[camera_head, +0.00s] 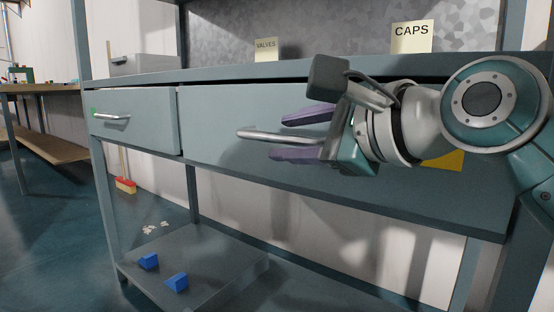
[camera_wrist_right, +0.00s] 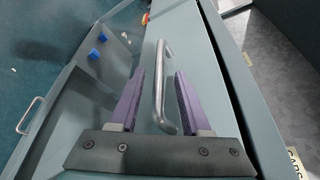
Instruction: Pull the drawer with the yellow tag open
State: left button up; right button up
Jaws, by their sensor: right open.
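The wide drawer (camera_head: 220,125) has a grey front and a long silver bar handle (camera_head: 270,136). Its yellow tag (camera_head: 447,160) shows at the right, partly hidden behind my right arm. My right gripper (camera_head: 292,135) is open at the drawer front, with one purple finger above the handle and one below. In the right wrist view the handle (camera_wrist_right: 161,75) runs between the open fingers (camera_wrist_right: 159,85), with room visible on both sides. A dark gap shows along the drawer's top edge; I cannot tell whether the drawer is slightly out. My left gripper is not in view.
A smaller drawer (camera_head: 135,118) with a green tag (camera_head: 94,111) and silver handle is at the left. Signs reading VALVES (camera_head: 266,50) and CAPS (camera_head: 412,37) stand on the bench top. Blue blocks (camera_head: 177,282) lie on the lower shelf (camera_head: 220,275).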

jog(key=shift+b+x, duration=0.65)
jog(key=shift+x, duration=0.95)
grip_shut()
